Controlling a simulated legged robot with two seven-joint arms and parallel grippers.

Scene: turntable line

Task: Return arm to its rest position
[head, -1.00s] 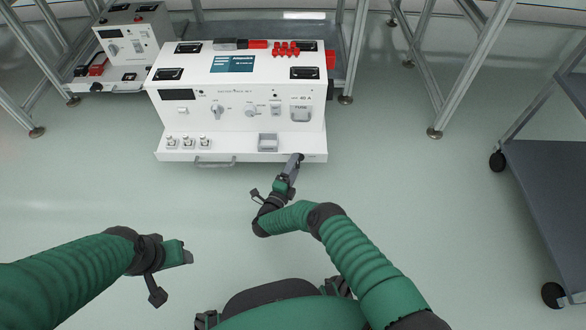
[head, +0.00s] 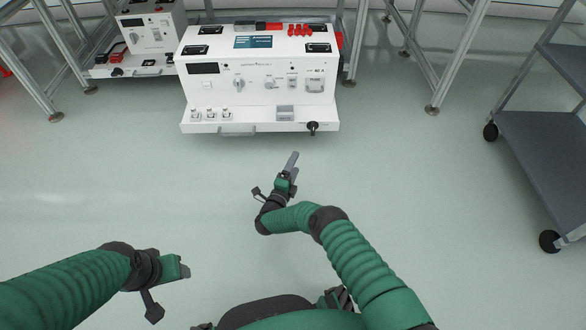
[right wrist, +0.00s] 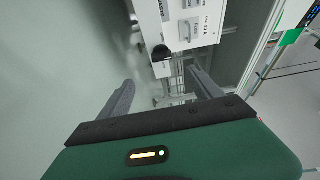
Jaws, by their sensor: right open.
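My right gripper (head: 291,163) is open and empty in the head view, over the floor, in front of and below the white console (head: 258,70). A gap of floor shows between its tips and the console's front ledge. In the right wrist view its two fingers (right wrist: 162,92) are spread with nothing between them, and the console (right wrist: 190,25) is beyond. My left gripper (head: 184,268) is low at the left over bare floor, apart from everything. Its jaw opening is too small to judge.
A black knob or lever (head: 313,127) is on the ledge's right end. A second, smaller console (head: 150,35) stands behind at the left. Metal frames rise at the back. A grey cart (head: 545,150) stands at the right. The floor (head: 400,190) between is clear.

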